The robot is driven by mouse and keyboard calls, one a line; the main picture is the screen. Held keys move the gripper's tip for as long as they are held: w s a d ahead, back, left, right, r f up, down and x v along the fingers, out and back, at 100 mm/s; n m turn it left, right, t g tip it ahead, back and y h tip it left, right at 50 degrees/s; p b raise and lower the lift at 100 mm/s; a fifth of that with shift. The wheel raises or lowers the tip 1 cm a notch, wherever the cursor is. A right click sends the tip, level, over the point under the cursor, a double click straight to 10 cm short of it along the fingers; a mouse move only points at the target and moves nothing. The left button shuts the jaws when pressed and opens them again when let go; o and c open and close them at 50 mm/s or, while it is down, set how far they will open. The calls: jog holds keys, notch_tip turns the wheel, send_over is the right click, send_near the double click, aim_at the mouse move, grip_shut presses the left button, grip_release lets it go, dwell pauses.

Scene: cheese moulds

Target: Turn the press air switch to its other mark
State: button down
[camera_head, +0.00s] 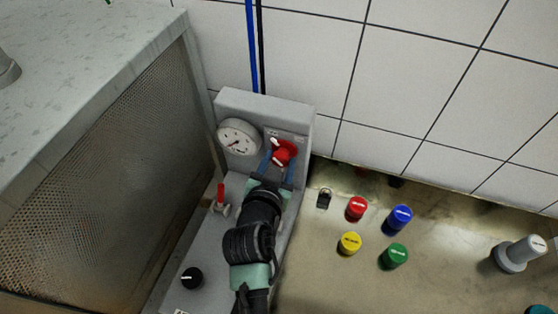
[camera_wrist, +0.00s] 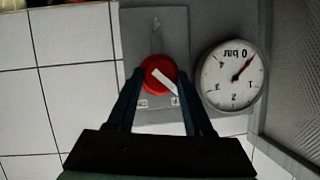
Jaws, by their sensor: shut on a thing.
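The press air switch is a round red knob (camera_head: 285,155) with a white pointer, on the upright face of a grey panel (camera_head: 262,103). In the wrist view the red knob (camera_wrist: 154,73) sits between my two blue fingers, and its pointer slants down and right towards the right-hand of two small marks. In the head view the pointer leans up and left, towards the left mark. My gripper (camera_head: 278,160) is shut on the knob, one finger on each side; it also shows in the wrist view (camera_wrist: 160,82). The mark lettering is too small to read.
A pressure gauge (camera_head: 239,137) is beside the switch. A red-handled valve (camera_head: 221,195) and a black knob (camera_head: 192,278) are left of my arm. A mesh-sided cabinet (camera_head: 110,170) stands close left. Several coloured caps, including a red one (camera_head: 357,208), stand on the worktop right.

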dwell(0.3)
jog(key=m+y+b, duration=0.1)
jog(key=m+b, duration=0.1)
jog(key=shift+s+d+f+m+t+y+b, duration=0.1)
jog(key=shift+f+m+t+y+b, duration=0.2)
jog(key=shift+t+y+b, duration=0.1)
jog(key=m+t+y+b, duration=0.1)
jog(key=m+b, duration=0.3)
jog(key=shift+d+f+t+y, duration=0.1)
jog(key=shift+f+t+y, duration=0.05)
jog(key=shift+t+y, duration=0.25)
jog(key=m+t+b, duration=0.1)
jog(key=m+b, duration=0.1)
jog(key=m+t+b, duration=0.1)
jog(key=m+b, duration=0.1)
jog(key=shift+f+m+y, duration=0.15)
jog(key=shift+m+y, duration=0.15)
jog(key=shift+y, duration=0.1)
jog(key=shift+m+t+b, duration=0.5)
jog(key=shift+m+b, duration=0.8)
jog(key=shift+m, duration=0.1)
jog(key=shift+c, duration=1.5)
grip_release()
